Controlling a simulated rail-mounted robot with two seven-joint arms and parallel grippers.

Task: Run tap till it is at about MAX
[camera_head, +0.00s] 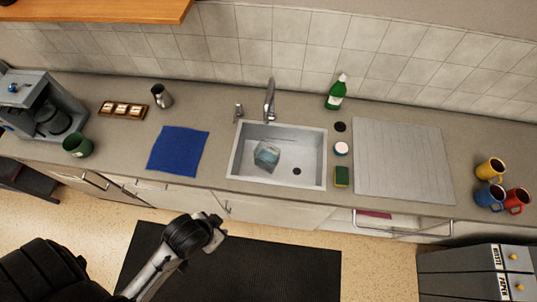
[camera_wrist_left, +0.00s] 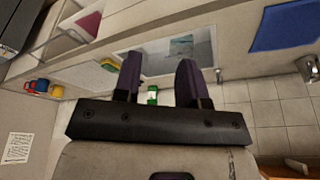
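The steel tap (camera_head: 269,98) stands behind the sink (camera_head: 234,162), with a small lever (camera_head: 238,112) to its left. No stream of water can be made out. A clear, bluish container (camera_head: 266,155) sits tilted in the sink; its water level and any MAX mark cannot be read. The container also shows in the left wrist view (camera_wrist_left: 181,47). My left gripper (camera_head: 214,234) is in front of the counter, over the dark floor mat, apart from the tap and lever. In the left wrist view its two fingers (camera_wrist_left: 159,75) are apart with nothing between them. My right gripper is not seen.
A green bottle (camera_head: 336,92), white round tub (camera_head: 341,148) and sponge (camera_head: 342,177) stand right of the sink, beside a drainboard (camera_head: 405,160). A blue cloth (camera_head: 178,150), steel jug (camera_head: 161,96) and coffee machine (camera_head: 45,105) are on the left. Mugs (camera_head: 490,195) stand far right.

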